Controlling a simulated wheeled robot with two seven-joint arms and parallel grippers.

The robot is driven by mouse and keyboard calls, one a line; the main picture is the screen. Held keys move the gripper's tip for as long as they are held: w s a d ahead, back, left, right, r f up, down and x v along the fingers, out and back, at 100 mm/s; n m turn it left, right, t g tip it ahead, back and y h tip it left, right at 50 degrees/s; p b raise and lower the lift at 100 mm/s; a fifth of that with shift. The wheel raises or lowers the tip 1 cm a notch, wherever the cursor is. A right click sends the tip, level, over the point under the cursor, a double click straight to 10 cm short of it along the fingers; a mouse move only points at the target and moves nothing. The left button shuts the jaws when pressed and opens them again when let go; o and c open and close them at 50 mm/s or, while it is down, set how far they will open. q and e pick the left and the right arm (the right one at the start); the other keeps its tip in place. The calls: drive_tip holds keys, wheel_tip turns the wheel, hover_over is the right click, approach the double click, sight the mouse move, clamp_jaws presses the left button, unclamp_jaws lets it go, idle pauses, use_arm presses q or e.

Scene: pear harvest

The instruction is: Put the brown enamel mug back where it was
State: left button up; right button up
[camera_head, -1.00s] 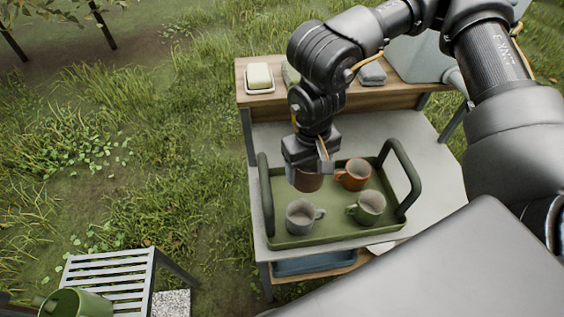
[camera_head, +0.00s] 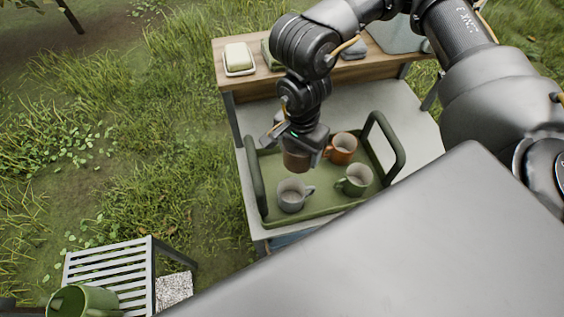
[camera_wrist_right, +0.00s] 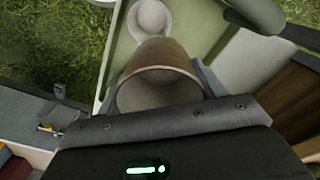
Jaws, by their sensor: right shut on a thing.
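The brown enamel mug (camera_head: 297,160) is in my right gripper (camera_head: 299,148), over the back left part of the green tray (camera_head: 322,202). In the right wrist view the brown mug (camera_wrist_right: 160,80) sits between the fingers with its opening toward the camera. I cannot tell whether its base touches the tray. A grey mug (camera_head: 291,196), a green mug (camera_head: 354,180) and an orange mug (camera_head: 341,148) stand on the tray. The grey mug also shows beyond the brown one in the right wrist view (camera_wrist_right: 150,18). My left gripper is not in view.
The tray has raised handles (camera_head: 384,145) at both ends and stands on a grey table. A wooden shelf (camera_head: 240,84) behind holds a butter dish (camera_head: 239,58) and a grey item. A slatted stool (camera_head: 115,268) with a large green pot (camera_head: 82,301) is at lower left.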

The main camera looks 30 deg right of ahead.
sight(305, 163)
drive_tip(key=m, duration=0.2)
drive_tip(key=s+m, duration=0.1)
drive_tip(key=m, duration=0.1)
drive_tip(key=f+m+p, duration=0.1)
drive_tip(key=m, duration=0.2)
drive_tip(key=shift+s, duration=0.15)
drive_tip(key=m, duration=0.2)
drive_tip(key=s+m+p, duration=0.1)
drive_tip(key=m, duration=0.1)
drive_tip(key=f+m, duration=0.1)
drive_tip(key=m, duration=0.2)
drive_tip(key=shift+s, duration=0.2)
drive_tip(key=s+m, duration=0.1)
drive_tip(key=m, duration=0.3)
drive_tip(key=s+f+m+p, duration=0.1)
drive_tip(key=m, duration=0.4)
drive_tip(key=s+m+p, duration=0.1)
drive_tip(key=m, duration=0.3)
drive_tip(key=shift+f+m, duration=0.25)
drive_tip(key=shift+m, duration=0.15)
